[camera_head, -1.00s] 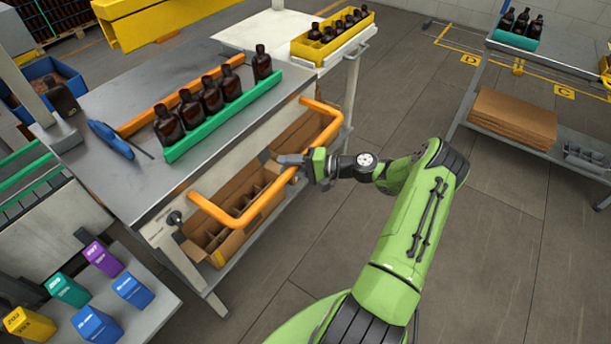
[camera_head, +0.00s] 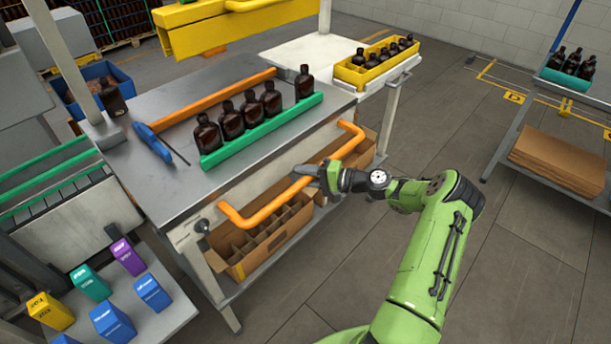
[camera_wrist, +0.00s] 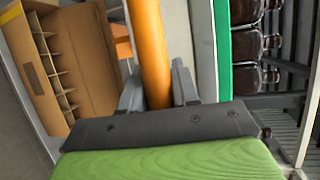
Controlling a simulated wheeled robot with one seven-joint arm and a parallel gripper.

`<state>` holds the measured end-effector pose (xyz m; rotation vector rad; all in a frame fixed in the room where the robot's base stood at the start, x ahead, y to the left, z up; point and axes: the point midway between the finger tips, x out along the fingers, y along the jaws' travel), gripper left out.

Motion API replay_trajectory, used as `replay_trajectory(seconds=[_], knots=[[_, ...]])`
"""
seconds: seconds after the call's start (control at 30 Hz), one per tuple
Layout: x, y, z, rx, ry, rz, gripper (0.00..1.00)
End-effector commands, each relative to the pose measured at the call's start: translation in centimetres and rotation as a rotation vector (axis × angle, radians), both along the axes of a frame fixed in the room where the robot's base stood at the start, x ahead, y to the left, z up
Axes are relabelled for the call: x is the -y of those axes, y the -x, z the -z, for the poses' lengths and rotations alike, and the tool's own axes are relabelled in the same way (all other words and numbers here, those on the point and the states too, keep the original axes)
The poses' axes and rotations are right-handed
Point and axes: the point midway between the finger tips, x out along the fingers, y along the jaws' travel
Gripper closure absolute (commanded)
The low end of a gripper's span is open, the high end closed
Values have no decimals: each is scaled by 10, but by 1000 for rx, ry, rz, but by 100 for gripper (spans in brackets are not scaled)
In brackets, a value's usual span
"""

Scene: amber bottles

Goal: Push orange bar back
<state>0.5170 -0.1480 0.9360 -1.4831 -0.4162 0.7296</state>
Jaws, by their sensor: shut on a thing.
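The orange bar (camera_head: 285,192) is a bent tube sticking out from the front of the metal workbench (camera_head: 165,105). My gripper (camera_head: 312,173) is shut on the long front stretch of this bar, right of its middle. In the wrist view the bar (camera_wrist: 150,45) runs between the two grey fingers of my gripper (camera_wrist: 157,90). A straight orange rail (camera_head: 212,97) lies on the bench top behind a row of dark amber bottles (camera_head: 231,120). A green rail (camera_head: 262,132) runs in front of the bottles.
Cardboard boxes with dividers (camera_head: 262,238) sit under the bench, behind and below the bar. A blue tool (camera_head: 152,143) lies left on the bench top. A yellow bottle tray (camera_head: 376,66) stands at the back right.

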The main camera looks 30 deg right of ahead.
Motion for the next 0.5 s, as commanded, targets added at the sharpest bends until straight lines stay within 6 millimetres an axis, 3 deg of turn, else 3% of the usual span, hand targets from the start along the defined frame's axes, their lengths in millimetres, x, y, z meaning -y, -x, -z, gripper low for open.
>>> replay_trajectory(seconds=[0.03, 0.17, 0.5], knots=[[0, 0, 0, 1, 0, 1, 68], [0, 0, 0, 1, 0, 1, 49], [5, 5, -1, 0, 0, 2, 49]])
